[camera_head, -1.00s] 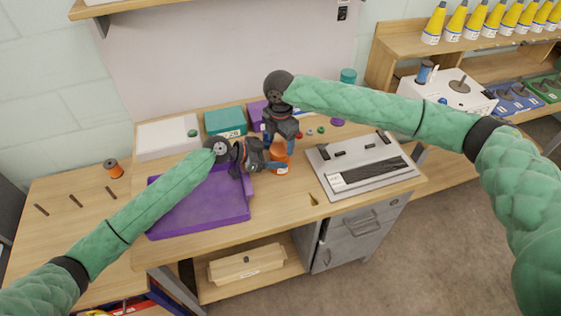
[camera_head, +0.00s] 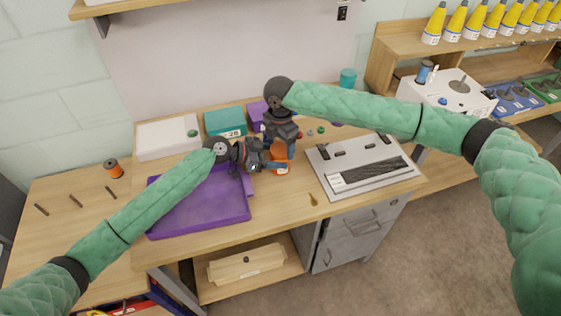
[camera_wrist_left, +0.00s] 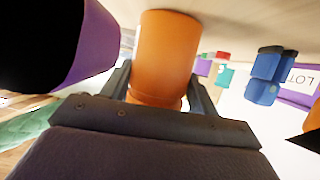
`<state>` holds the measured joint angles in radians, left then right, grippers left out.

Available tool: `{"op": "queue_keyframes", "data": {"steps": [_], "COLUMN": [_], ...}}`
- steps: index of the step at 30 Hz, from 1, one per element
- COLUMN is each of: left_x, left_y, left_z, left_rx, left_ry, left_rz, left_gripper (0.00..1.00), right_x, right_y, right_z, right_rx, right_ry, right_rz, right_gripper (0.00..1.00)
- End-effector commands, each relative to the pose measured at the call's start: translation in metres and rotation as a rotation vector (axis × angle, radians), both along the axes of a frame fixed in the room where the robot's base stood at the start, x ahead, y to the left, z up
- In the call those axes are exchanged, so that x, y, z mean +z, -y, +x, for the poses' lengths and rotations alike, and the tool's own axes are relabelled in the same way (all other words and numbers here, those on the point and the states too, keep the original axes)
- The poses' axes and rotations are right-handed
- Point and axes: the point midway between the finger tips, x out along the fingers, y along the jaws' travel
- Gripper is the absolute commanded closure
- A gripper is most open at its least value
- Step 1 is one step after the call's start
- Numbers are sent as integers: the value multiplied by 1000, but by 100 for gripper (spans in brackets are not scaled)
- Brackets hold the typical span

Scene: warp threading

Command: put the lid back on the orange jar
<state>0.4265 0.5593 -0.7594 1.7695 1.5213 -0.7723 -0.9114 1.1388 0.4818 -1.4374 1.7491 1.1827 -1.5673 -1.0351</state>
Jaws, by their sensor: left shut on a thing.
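The orange jar (camera_head: 281,170) stands on the table between the purple tray and the grey device. My left gripper (camera_head: 272,166) is shut around its side, with a finger on each side of the orange wall in the left wrist view (camera_wrist_left: 165,55). My right gripper (camera_head: 283,141) points down directly over the jar, its fingers close to or at the top. The jar's lid cannot be made out apart from the jar; the right gripper hides the top. Whether the right fingers are closed on something cannot be told.
The purple tray (camera_head: 200,212) lies left of the jar. The grey device (camera_head: 360,172) is close on the right. A teal box (camera_head: 225,122) and a white box (camera_head: 166,140) stand behind. An orange spool (camera_head: 114,168) is far left. The table front is mostly clear.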

Motion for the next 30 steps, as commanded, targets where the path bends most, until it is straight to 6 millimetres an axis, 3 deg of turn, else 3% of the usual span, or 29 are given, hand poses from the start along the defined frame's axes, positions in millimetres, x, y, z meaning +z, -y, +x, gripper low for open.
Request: {"op": "queue_keyframes", "data": {"steps": [9, 14, 30], "left_x": [1, 1, 0], "left_y": [0, 0, 0], "left_z": [0, 1, 1], "left_rx": [1, 1, 1], "left_ry": [1, 0, 0], "left_rz": [-1, 0, 0], "left_gripper": [100, 100, 100], "right_x": [1, 11, 103], "right_y": [0, 0, 0], "right_z": [0, 0, 1], "right_rx": [0, 0, 1], "right_ry": [0, 1, 0], "right_rz": [0, 1, 0], "right_gripper": [15, 15, 15]}}
